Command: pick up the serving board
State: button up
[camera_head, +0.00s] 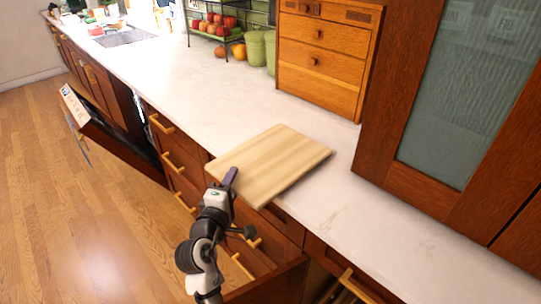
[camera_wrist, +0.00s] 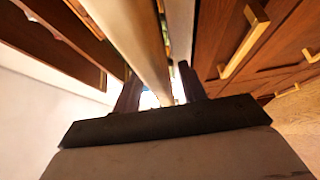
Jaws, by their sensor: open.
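The serving board (camera_head: 272,162), a pale wooden rectangle, lies flat on the white counter, with its near corner reaching past the counter's front edge. My gripper (camera_head: 229,178) is at the board's left front side, in front of the drawers. In the wrist view, the board (camera_wrist: 132,35) shows as a long pale strip running down between the two dark fingers of my gripper (camera_wrist: 160,90). The fingers are open, one on each side of the strip. I cannot tell whether either finger touches the board.
A wooden drawer box (camera_head: 318,62) and a glass-door cabinet (camera_head: 470,95) stand behind and to the right. Green canisters (camera_head: 256,48) and a fruit rack (camera_head: 215,25) are farther back. An open dishwasher door (camera_head: 110,135) juts out at left. The counter left of the board is clear.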

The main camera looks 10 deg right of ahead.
jog(key=shift+w+d, duration=0.3)
jog(key=shift+w, duration=0.35)
grip_shut()
jog(key=shift+r, duration=0.1)
